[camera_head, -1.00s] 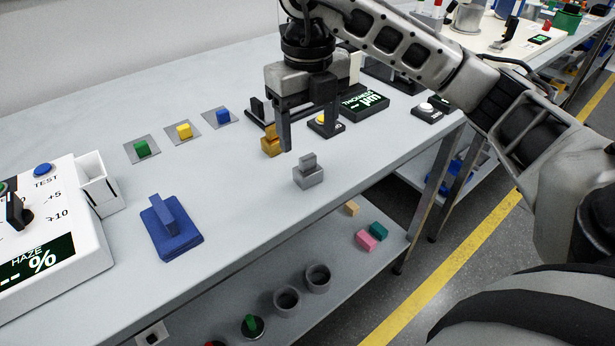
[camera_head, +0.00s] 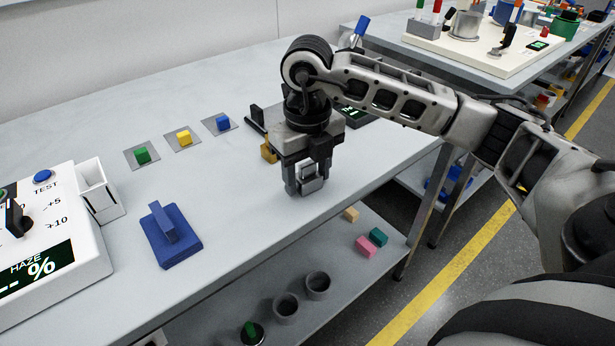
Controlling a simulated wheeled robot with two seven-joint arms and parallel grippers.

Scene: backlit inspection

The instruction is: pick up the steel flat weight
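The steel flat weight (camera_head: 311,185) is a small grey block with a raised grip on top, standing near the front edge of the grey table. My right gripper (camera_head: 308,178) points down over it, with its two fingers apart on either side of the weight. The fingers hide part of the weight, and the contact between them is hard to see. The weight appears to rest on the table. My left gripper is not in view.
A brass-coloured weight (camera_head: 268,153) stands just behind my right gripper, partly hidden. Small coloured cubes sit on grey pads behind. The table between is clear.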

